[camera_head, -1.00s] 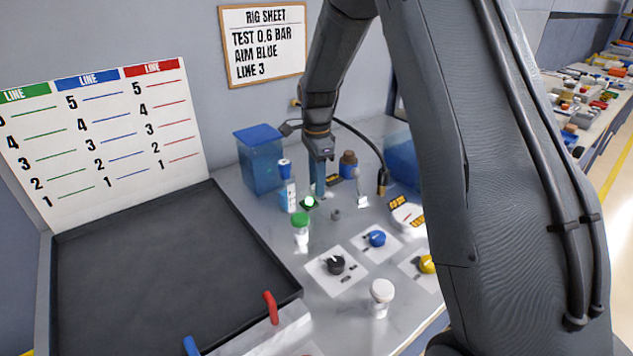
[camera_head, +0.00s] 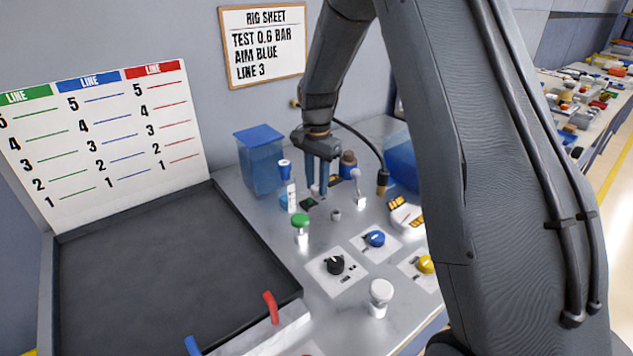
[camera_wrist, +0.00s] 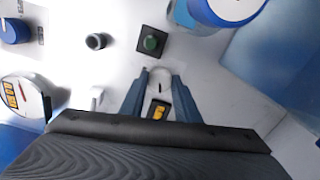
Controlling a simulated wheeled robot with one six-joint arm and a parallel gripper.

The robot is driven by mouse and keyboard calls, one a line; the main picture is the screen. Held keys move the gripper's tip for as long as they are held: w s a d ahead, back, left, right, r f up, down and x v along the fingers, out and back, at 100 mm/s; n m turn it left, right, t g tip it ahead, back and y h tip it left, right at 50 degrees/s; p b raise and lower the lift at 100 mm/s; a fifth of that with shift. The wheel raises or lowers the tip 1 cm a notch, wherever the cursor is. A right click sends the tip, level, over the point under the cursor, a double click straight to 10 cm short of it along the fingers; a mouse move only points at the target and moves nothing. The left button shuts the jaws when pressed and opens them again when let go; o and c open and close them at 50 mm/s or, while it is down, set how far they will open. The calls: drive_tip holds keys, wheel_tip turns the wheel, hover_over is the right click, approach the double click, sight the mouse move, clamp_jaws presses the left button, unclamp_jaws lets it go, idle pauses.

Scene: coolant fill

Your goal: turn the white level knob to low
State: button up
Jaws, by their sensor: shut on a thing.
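The white level knob (camera_wrist: 160,74) shows between my fingers in the wrist view, with a short dark mark on it. In the head view it is a small pale shape (camera_head: 317,190), mostly hidden by the fingers. My gripper (camera_head: 321,192) points down at the bench, with its two blue fingers on either side of the knob. In the wrist view my gripper (camera_wrist: 161,82) is shut on the knob. A black label plate with yellow marking (camera_wrist: 159,110) lies by the knob, partly covered; its words are unreadable.
Black (camera_head: 335,265) and blue (camera_head: 375,239) knobs are nearer. A tray (camera_head: 85,240) lies left.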

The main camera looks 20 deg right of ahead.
sight(317, 187)
drive_tip(key=n, duration=1.2)
drive_tip(key=shift+n+p, duration=0.3)
drive_tip(key=shift+p, duration=0.1)
idle(0.3)
drive_tip(key=o, duration=1)
drive_tip(key=shift+o, duration=0.2)
drive_tip(key=shift+r, duration=0.1)
wheel_tip(317, 187, up, 8)
drive_tip(key=shift+f+b, duration=0.2)
drive_tip(key=shift+b, duration=0.8)
